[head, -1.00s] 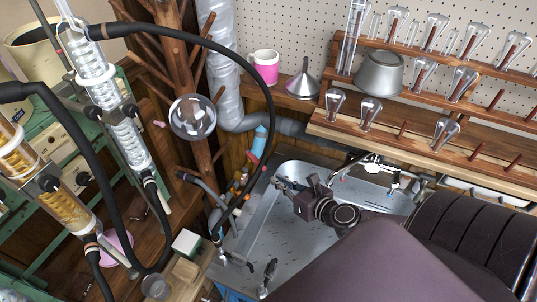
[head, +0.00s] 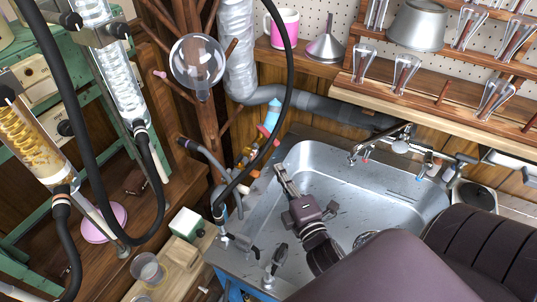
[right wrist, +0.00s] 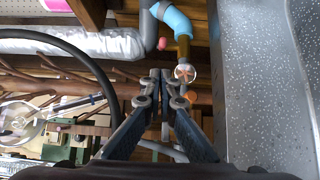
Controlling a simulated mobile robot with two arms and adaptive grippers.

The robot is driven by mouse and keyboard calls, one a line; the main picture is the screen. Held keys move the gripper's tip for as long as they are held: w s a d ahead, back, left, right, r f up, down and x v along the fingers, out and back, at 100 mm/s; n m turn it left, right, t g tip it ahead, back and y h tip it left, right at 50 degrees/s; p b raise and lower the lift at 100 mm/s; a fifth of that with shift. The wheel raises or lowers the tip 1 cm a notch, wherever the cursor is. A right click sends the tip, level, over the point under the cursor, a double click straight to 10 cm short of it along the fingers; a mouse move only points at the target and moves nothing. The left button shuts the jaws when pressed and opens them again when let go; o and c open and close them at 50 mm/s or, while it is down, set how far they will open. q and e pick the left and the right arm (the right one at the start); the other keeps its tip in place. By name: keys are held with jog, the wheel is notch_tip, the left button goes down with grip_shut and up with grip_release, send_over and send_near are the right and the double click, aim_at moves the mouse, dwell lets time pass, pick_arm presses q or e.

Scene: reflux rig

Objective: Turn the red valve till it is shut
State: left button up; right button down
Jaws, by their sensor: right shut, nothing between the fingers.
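Small red and orange valve parts (head: 264,131) sit on the pipework below a light blue pipe piece, left of the sink. They are small, and I cannot tell surely which is the red valve or how far it is turned. In the right wrist view, a round clear piece with a red-orange cross (right wrist: 185,72) lies just right of the fingertips. My right gripper (head: 281,170) is over the sink's left side, pointing toward the pipework. In the wrist view its fingertips (right wrist: 160,76) are together with nothing between them. My left gripper is not in view.
The metal sink (head: 405,200) has a tap (head: 400,145) at its back edge. A black hose (head: 286,75) arches down beside the pipework. A round glass flask (head: 198,62) and glass condensers (head: 115,80) stand left. A shelf with glassware (head: 450,115) is behind.

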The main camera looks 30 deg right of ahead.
aim_at(272, 139)
jog(key=w+d+p, duration=0.1)
jog(key=w+d, duration=0.1)
jog(key=w, duration=0.7)
jog(key=shift+w+d, duration=0.15)
jog(key=shift+w, duration=0.2)
jog(key=shift+s+d+y+p, duration=0.1)
jog(key=shift+d+y+p, duration=0.2)
jog(key=shift+p, duration=0.1)
